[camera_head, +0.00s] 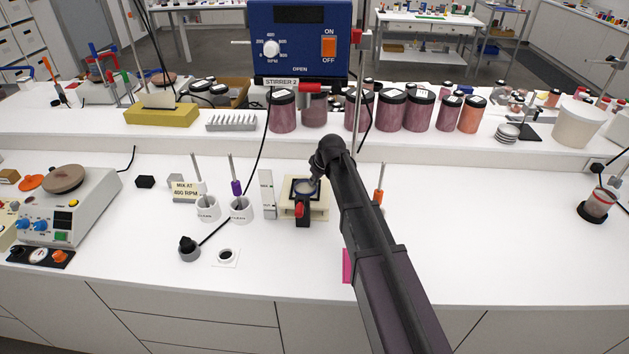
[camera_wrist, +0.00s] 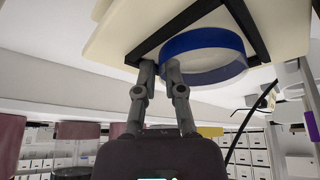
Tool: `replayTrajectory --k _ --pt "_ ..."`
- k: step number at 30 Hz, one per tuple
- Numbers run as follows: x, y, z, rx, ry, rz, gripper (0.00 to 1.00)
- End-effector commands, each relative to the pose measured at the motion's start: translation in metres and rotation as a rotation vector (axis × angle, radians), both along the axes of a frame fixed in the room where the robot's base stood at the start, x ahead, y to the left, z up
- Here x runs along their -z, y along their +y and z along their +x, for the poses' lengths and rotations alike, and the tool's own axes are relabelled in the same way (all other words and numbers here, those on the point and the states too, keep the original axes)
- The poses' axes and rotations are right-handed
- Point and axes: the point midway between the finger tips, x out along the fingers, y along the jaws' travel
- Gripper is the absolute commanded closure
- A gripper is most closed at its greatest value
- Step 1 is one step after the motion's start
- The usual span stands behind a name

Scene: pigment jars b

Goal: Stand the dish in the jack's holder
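The dish is a shallow round dish with clear glass and a blue wall (camera_wrist: 205,42). It is at the jack's black holder (camera_wrist: 250,22) on the cream top plate (camera_wrist: 105,28); whether it is fully seated is not clear. In the head view, the jack (camera_head: 320,211) stands on the bench with a red knob in front, and the dish (camera_head: 305,187) shows over its top. My gripper (camera_wrist: 160,68) has its fingertips close together at the dish's near edge and looks shut on its wall. In the head view my arm partly hides the jack's right side.
An orange-handled tool (camera_head: 378,190) is right of my arm. Jars (camera_head: 391,110) line the raised shelf behind, under the blue stirrer (camera_head: 300,40). The bench at right is largely clear.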

Motion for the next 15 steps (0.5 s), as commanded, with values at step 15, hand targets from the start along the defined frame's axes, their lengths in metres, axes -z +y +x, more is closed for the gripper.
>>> replayTrajectory --k 15 --pt "-0.0012 -0.0004 0.0000 0.000 0.000 -0.001 0.57"
